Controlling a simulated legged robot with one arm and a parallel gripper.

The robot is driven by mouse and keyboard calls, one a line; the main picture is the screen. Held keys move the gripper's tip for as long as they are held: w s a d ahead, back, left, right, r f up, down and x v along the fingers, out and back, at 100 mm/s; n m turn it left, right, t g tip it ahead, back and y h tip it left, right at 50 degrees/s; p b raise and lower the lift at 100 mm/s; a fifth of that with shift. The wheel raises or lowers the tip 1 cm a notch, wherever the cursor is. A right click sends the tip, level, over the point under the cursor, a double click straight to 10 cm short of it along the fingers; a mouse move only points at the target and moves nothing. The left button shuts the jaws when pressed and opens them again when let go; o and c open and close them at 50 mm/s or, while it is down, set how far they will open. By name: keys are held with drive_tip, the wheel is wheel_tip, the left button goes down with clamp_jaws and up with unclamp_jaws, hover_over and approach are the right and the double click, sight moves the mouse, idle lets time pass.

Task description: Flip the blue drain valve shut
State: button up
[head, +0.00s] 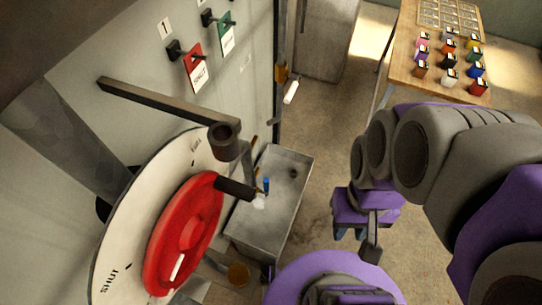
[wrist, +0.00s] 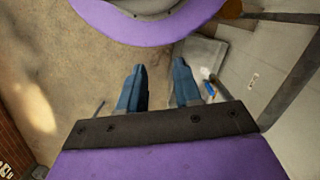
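A small blue handle (head: 266,184), which looks like the drain valve, stands at the grey metal trough (head: 290,165) beside a whitish fitting. It looks upright in the head view, but I cannot tell whether the valve is open or shut. In the wrist view the blue handle (wrist: 210,89) shows small, right of my fingers, near the pale fitting. My gripper (wrist: 158,72) has its two blue-grey fingers apart with only floor between them. In the head view my purple gripper (head: 345,233) hangs over the floor to the right of the trough, apart from the valve.
A large red wheel (head: 190,235) on a white dial marked SHUT stands left, with a dark bar above it. Red (head: 194,68) and green (head: 226,32) tagged switches sit on the wall panel. A wooden table (head: 405,60) with several coloured containers stands back right. Floor between is clear.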

drive_tip(key=shift+w+a, duration=0.1)
drive_tip(key=shift+w, duration=0.2)
drive_tip(key=shift+c, duration=0.6)
drive_tip(key=w+a+n, duration=0.1)
drive_tip(key=w, duration=0.2)
drive_tip(key=w+f+n+y, duration=0.1)
drive_tip(key=w, duration=0.2)
drive_tip(key=w+a+n, duration=0.1)
drive_tip(key=w, duration=0.2)
drive_tip(key=shift+w+a+f+g+y+p, duration=0.2)
drive_tip(key=shift+w+a+g+y+p, duration=0.1)
drive_tip(key=shift+a+g, duration=0.1)
clamp_jaws()
drive_tip(key=w+a+f+n+y, duration=0.1)
drive_tip(key=w+f+n, duration=0.15)
drive_tip(key=w, duration=0.35)
drive_tip(key=w+a+f+n+y, duration=0.1)
drive_tip(key=w+f+n, duration=0.1)
drive_tip(key=w+f, duration=0.3)
drive_tip(key=w+a+f+n+y+p, duration=0.1)
drive_tip(key=w+f+n, duration=0.1)
drive_tip(key=w+f, duration=0.5)
drive_tip(key=w+a+f+n+y+p, duration=0.1)
drive_tip(key=w+f, duration=0.6)
drive_tip(key=f, duration=0.7)
drive_tip(key=shift+f+n+y, duration=0.15)
drive_tip(key=shift+n+y, duration=0.55)
drive_tip(key=shift+n, duration=0.55)
